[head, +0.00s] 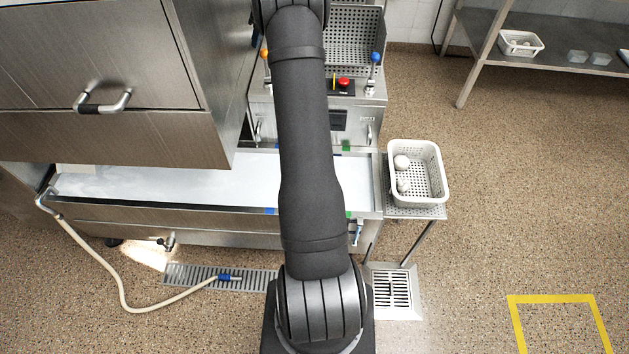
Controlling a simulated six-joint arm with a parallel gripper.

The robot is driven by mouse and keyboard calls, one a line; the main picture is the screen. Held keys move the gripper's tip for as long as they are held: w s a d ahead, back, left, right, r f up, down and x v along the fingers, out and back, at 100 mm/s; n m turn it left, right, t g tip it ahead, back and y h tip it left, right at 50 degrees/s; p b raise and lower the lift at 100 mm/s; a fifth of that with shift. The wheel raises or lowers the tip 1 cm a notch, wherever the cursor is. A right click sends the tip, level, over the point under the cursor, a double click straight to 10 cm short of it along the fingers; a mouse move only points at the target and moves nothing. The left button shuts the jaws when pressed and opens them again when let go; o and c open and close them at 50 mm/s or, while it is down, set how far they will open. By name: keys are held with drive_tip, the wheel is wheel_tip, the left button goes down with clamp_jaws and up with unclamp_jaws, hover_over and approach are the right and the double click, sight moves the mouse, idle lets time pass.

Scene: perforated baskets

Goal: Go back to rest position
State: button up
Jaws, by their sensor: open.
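My arm rises through the middle of the head view and leaves it at the top edge. My gripper is out of the picture, so its jaws and anything at them are hidden. A white perforated basket (434,199) stands on a small perforated metal side stand (415,212) right of the arm. Two whitish rounded items (401,162) lie in its left part.
A steel basin (140,186) with a pale surface runs behind my arm. A large steel cabinet (90,50) fills the upper left. A control panel with a red button (343,83) stands behind the arm. A shelf (560,55) holds another basket (521,42). Floor at right is clear.

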drive_tip(key=shift+r, duration=0.4)
drive_tip(key=shift+f, duration=0.1)
wheel_tip(320, 180, down, 7)
drive_tip(key=shift+r, duration=0.15)
drive_tip(key=shift+s, duration=0.45)
drive_tip(key=shift+w, duration=0.1)
